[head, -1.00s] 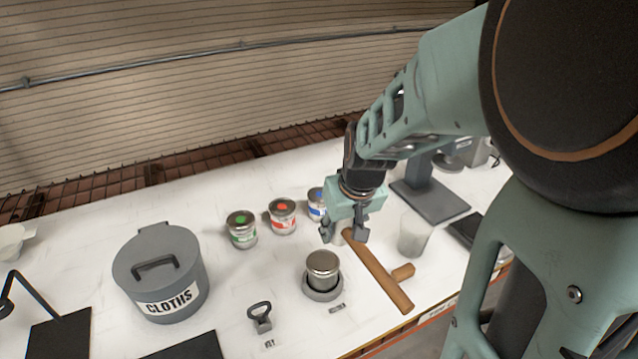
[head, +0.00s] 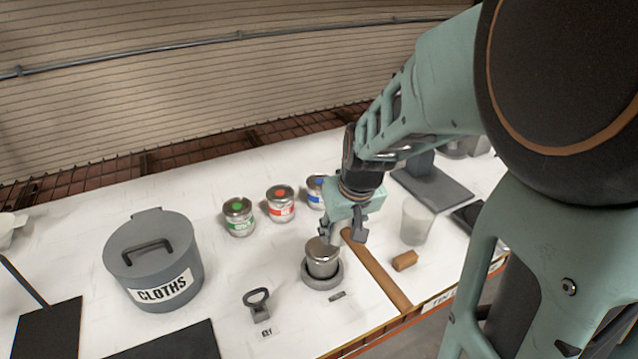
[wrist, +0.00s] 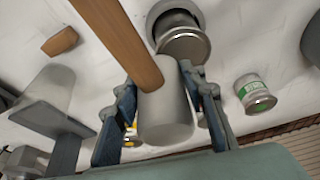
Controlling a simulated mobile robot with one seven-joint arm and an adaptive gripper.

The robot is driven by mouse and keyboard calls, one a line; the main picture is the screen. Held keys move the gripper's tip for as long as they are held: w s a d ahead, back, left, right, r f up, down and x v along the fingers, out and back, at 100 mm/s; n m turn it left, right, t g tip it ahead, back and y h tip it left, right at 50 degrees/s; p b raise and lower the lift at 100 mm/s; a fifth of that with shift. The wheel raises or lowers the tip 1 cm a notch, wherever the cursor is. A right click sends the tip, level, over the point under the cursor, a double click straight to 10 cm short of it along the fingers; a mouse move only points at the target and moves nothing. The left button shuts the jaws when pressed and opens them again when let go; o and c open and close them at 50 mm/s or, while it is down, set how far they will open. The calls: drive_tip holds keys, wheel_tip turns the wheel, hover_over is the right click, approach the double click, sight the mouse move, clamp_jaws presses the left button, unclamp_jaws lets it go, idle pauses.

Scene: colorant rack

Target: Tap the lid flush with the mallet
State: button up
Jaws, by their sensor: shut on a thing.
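My gripper (head: 342,236) is shut on the grey head of the mallet (wrist: 165,118). The mallet's wooden handle (head: 376,272) runs down and right from the gripper in the head view. A metal can (head: 322,265) stands in a grey round holder (head: 322,282), just left of and below the gripper there. Its shiny lid (head: 318,246) is on top, and a finger partly overlaps it in the picture. In the wrist view the can (wrist: 185,46) appears just beyond the mallet head. I cannot tell how far the lid sits down or whether the mallet touches it.
Green (head: 239,217), red (head: 280,204) and blue (head: 316,192) labelled cans stand behind. A grey CLOTHS bin (head: 153,262) is at left, a key tool (head: 259,305) in front. A wooden block (head: 405,261) and a frosted cup (head: 416,220) are at right.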

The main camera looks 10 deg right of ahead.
wheel_tip(320, 180, down, 3)
drive_tip(key=shift+r+b, duration=0.1)
drive_tip(key=shift+b, duration=0.95)
wheel_tip(320, 180, up, 6)
drive_tip(key=p, duration=0.4)
drive_tip(key=shift+a+f, duration=0.1)
drive_tip(key=shift+f, duration=0.1)
